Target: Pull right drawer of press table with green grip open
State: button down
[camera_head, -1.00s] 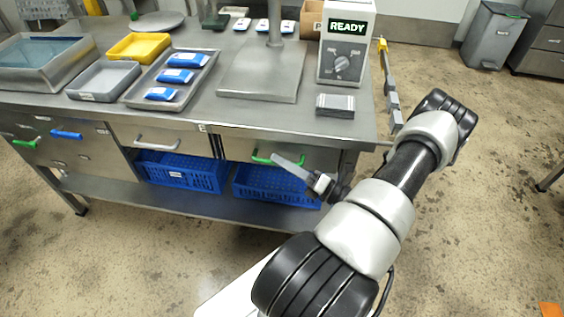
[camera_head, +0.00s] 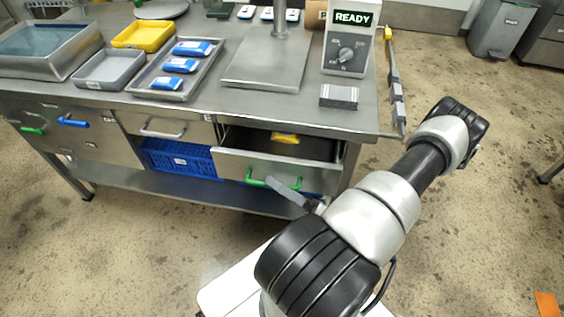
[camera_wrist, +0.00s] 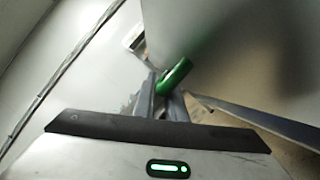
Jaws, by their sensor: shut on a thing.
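The right drawer (camera_head: 262,166) of the press table (camera_head: 190,105) is pulled out, and its inside shows from above. A small yellow thing (camera_head: 285,138) lies inside it near the back. Its green grip (camera_head: 256,181) is on the drawer front; my gripper (camera_head: 272,183) is at the grip's right part and hides some of it. In the wrist view the green grip (camera_wrist: 174,76) sits between the fingers of my gripper (camera_wrist: 162,100), which are shut on it.
A closed drawer with a grey handle (camera_head: 162,131) is to the left. The control box (camera_head: 349,40) reading READY stands on the table top. The floor in front is open.

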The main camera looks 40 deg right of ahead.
jog(key=s+a, duration=0.8)
jog(key=a, duration=0.1)
jog(key=shift+a, duration=0.15)
jog(key=c, duration=2.1)
grip_release()
jog(key=v, duration=1.7)
jog(key=shift+s+f, duration=0.1)
jog(key=shift+s, duration=0.15)
